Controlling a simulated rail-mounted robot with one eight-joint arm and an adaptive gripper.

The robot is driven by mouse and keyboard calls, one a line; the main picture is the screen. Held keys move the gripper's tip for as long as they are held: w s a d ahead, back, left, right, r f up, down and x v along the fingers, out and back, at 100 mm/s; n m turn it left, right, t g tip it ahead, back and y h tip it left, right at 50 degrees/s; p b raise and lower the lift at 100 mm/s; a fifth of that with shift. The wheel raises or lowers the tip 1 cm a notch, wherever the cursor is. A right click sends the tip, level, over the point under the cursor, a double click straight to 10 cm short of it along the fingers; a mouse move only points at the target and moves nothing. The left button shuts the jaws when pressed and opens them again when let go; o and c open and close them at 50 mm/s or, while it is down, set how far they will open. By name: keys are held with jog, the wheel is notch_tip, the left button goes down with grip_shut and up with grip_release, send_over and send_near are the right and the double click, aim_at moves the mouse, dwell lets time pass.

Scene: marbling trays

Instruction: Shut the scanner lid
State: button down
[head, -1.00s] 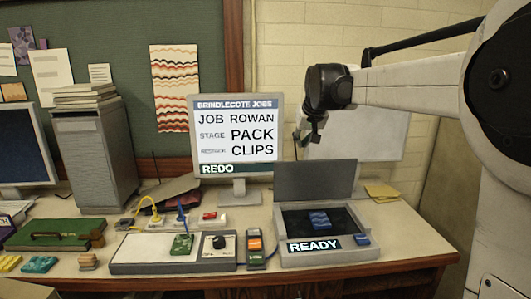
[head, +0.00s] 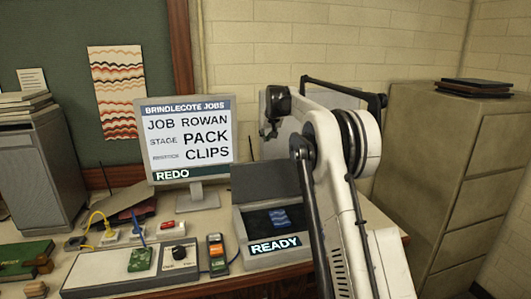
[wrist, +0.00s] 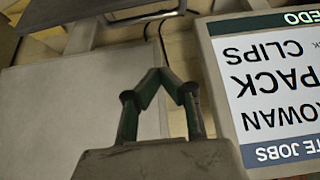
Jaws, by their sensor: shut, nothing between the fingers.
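The scanner (head: 243,238) stands on the desk with its dark grey lid (head: 262,180) raised, leaning back at the rear. A blue patterned piece (head: 280,217) lies on its dark glass, and its front display reads READY. My gripper (head: 265,133) is above and behind the raised lid, just right of the monitor, and apart from the lid. In the wrist view my gripper's (wrist: 162,74) green-dark fingertips meet with nothing between them. My arm hides the scanner's right side in the head view. I cannot make out the lid in the wrist view.
The monitor (head: 187,140) stands left of the scanner and shows upside down in the wrist view (wrist: 275,90). A grey control box (head: 120,275) and a handheld device (head: 217,255) lie left of the scanner. A filing cabinet (head: 425,150) stands at the right.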

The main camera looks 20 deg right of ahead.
notch_tip(320, 180, down, 9)
jog(key=w+p, duration=0.1)
jog(key=p, duration=0.2)
jog(key=shift+w+d, duration=0.15)
jog(key=shift+w, duration=0.15)
dwell(0.7)
jog(key=shift+f, duration=0.1)
